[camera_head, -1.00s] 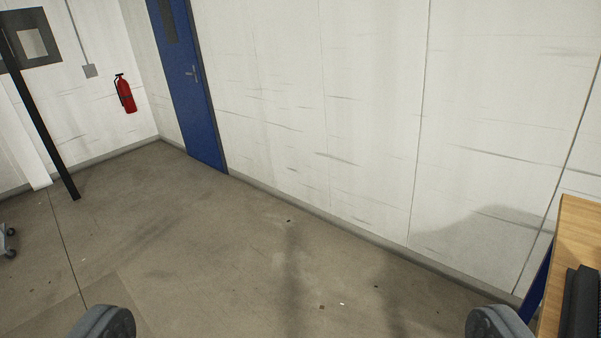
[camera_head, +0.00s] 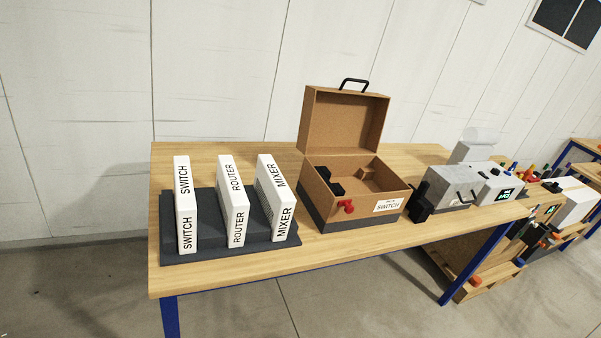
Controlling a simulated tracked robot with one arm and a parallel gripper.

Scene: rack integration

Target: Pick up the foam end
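An open brown case (camera_head: 356,212) labelled SWITCH stands on the wooden table, its lid raised at the back. Inside its left side lie small black blocks (camera_head: 334,188), which look like foam; I cannot tell whether one is the foam end. A brown piece (camera_head: 368,174) lies further back inside. A red part (camera_head: 346,206) is at the front of the case. The front wall hides part of the interior. My gripper is not in view.
White boxes labelled SWITCH (camera_head: 186,205), ROUTER (camera_head: 233,202) and MIXER (camera_head: 277,200) stand in a dark base (camera_head: 208,250) on the left. Grey equipment (camera_head: 462,186) with a black part (camera_head: 420,206) stands right of the case. The wooden table (camera_head: 215,278) has a clear front strip.

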